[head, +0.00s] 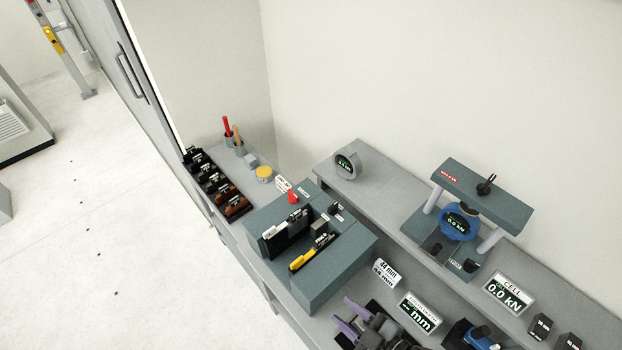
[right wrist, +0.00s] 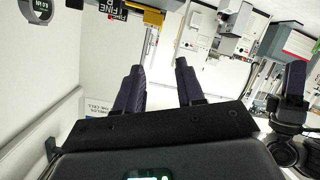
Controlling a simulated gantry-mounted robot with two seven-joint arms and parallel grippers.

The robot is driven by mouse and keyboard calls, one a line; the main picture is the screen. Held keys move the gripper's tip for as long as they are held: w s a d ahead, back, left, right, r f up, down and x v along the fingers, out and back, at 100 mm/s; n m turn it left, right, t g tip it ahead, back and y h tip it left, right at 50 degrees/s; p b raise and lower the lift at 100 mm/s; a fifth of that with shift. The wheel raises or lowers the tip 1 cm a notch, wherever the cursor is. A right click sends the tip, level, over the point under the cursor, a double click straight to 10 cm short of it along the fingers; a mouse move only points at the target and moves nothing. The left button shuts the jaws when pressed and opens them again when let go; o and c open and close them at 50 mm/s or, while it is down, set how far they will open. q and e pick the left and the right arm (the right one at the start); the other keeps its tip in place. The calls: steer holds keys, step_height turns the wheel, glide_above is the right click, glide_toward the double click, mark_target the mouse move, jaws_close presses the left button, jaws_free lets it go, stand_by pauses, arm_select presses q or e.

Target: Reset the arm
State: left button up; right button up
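My right gripper (head: 350,317) shows at the bottom of the head view, in front of the grey bench fixture. Its two purple fingers are apart with nothing between them. The right wrist view shows the same gripper (right wrist: 160,84) open and empty, clear of any surface. A dark part with one purple finger shows at the right edge of the right wrist view; it looks like my left gripper, and its opening cannot be made out. No left gripper shows in the head view.
A grey fixture block (head: 334,275) with black and yellow-handled tools stands on the bench. A load frame (head: 478,192) with a blue gauge is to its right. A round gauge (head: 347,165), a mm display (head: 420,312) and a kN display (head: 508,292) stand nearby. Open floor lies left.

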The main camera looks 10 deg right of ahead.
steer(key=s+d+f+m+g+h, duration=0.5)
steer(key=s+d+m+g+h, duration=0.3)
steer(key=d+m, duration=0.25)
step_height(320, 180, up, 13)
steer(key=p, duration=1.3)
steer(key=shift+s+f, duration=0.15)
steer(key=shift+s, duration=0.15)
steer(key=shift+d, duration=0.1)
